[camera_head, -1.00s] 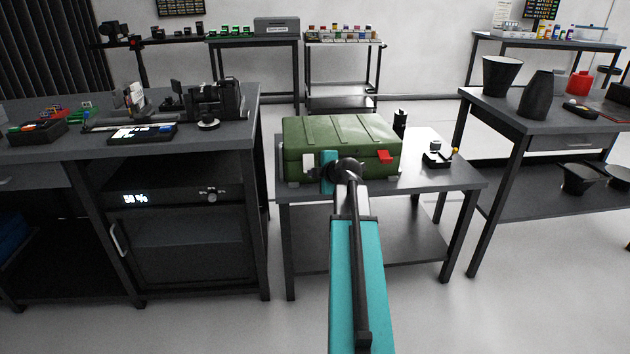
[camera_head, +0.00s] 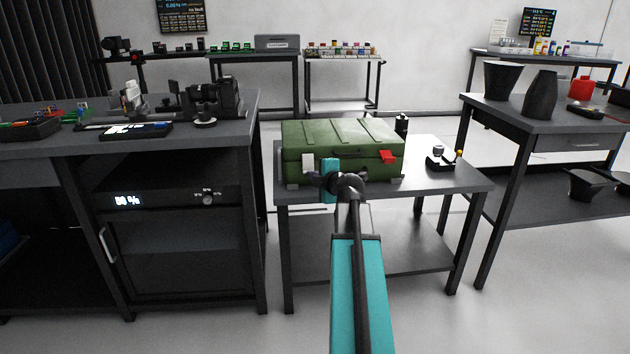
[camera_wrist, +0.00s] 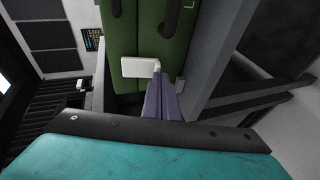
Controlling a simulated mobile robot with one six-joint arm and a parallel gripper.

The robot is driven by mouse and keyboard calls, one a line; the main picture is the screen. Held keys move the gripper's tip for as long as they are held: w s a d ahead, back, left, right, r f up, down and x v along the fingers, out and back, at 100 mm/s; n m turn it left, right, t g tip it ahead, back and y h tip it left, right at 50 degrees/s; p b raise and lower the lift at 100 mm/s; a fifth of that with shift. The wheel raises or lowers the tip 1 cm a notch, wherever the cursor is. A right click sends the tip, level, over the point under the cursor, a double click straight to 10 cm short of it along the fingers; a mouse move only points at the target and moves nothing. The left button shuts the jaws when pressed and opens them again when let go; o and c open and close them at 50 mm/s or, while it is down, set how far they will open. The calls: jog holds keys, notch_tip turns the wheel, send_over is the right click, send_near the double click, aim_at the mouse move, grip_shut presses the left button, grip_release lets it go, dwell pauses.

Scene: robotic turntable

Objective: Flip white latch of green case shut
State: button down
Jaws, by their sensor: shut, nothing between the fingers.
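The green case (camera_head: 342,148) stands closed on a small dark table. Its white latch (camera_head: 308,163) is on the left of the front face, and a red latch (camera_head: 387,157) is on the right. In the wrist view the white latch (camera_wrist: 140,67) is a pale plate against the green case (camera_wrist: 150,38). My gripper (camera_wrist: 158,78) is shut and empty, its purple fingertips right beside the latch's edge. I cannot tell whether they touch it. In the head view my teal wrist hides part of the case front, and the fingers are not clear.
The small table (camera_head: 440,187) also holds a little device (camera_head: 441,157) right of the case and a dark bottle (camera_head: 402,124) behind it. A dark workbench (camera_head: 225,140) stands close on the left. Another table (camera_head: 500,112) with dark vessels stands on the right.

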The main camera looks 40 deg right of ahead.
jog(key=shift+r, duration=0.4)
jog(key=shift+r, duration=0.45)
dwell(0.3)
jog(key=a+b+v, duration=0.1)
jog(key=b+v, duration=0.4)
jog(key=v, duration=0.8)
jog(key=shift+r+b, duration=0.15)
jog(key=shift+b, duration=0.2)
